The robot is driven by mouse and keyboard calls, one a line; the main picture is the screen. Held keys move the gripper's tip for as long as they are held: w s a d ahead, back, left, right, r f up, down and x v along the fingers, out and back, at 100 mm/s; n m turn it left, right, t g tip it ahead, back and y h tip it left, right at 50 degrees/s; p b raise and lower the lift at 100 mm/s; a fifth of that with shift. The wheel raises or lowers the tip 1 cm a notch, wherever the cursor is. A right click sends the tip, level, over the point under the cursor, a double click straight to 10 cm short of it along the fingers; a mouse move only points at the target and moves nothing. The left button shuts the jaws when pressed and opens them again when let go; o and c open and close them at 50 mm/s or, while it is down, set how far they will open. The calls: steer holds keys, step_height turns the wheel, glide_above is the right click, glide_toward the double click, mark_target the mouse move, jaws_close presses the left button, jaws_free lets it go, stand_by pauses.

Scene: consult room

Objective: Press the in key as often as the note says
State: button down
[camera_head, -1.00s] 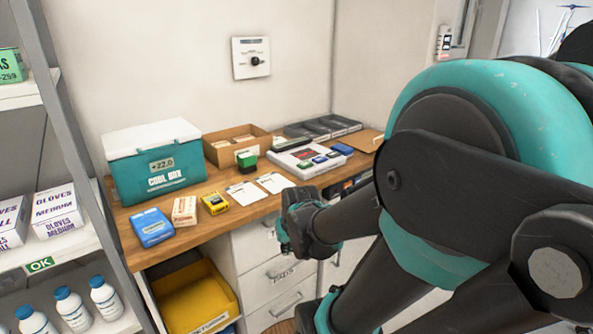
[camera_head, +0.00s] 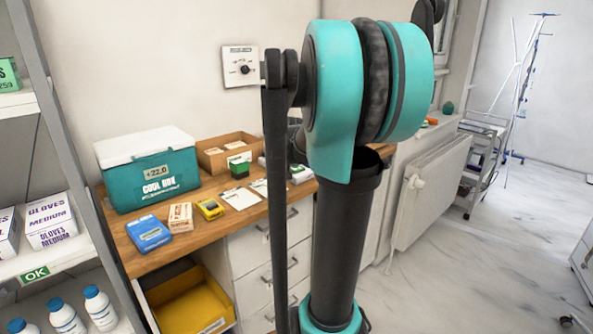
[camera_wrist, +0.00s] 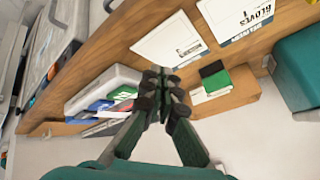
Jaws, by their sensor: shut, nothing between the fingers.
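A white device with coloured keys (camera_wrist: 118,77) lies on the wooden counter, left of my gripper in the wrist view. Blue, green and red keys show on it, but their labels are not legible. In the head view my arm hides most of it. Two white paper notes lie on the counter: one (camera_wrist: 172,42) has small unreadable print, the other (camera_wrist: 240,14) reads "GLOVES" with a 1. They also show in the head view (camera_head: 239,196). My gripper (camera_wrist: 160,78) is shut and empty, over the counter between the device and a green-and-black block (camera_wrist: 214,76); it is hidden in the head view.
A teal cool box (camera_head: 150,183), blue pack (camera_head: 149,233), small carton (camera_head: 180,217) and yellow device (camera_head: 210,208) stand on the counter's left. A cardboard box (camera_head: 222,152) is behind. A shelf (camera_head: 75,262) stands at left, a radiator (camera_head: 432,190) at right.

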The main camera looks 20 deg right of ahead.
steer(key=w+d+r+m+t, duration=0.1)
steer(key=w+d+r+m, duration=0.2)
steer(key=w+d+r, duration=0.4)
steer(key=w+d, duration=0.3)
steer(key=shift+d+r+t+h, duration=0.2)
steer(key=shift+r+t+h, duration=0.1)
steer(key=shift+r+h, duration=0.1)
steer(key=shift+f, duration=0.15)
steer(key=shift+f, duration=4.3)
steer(key=shift+f, duration=0.15)
steer(key=shift+f, duration=0.25)
steer(key=shift+f, duration=0.55)
steer(key=shift+r, duration=0.95)
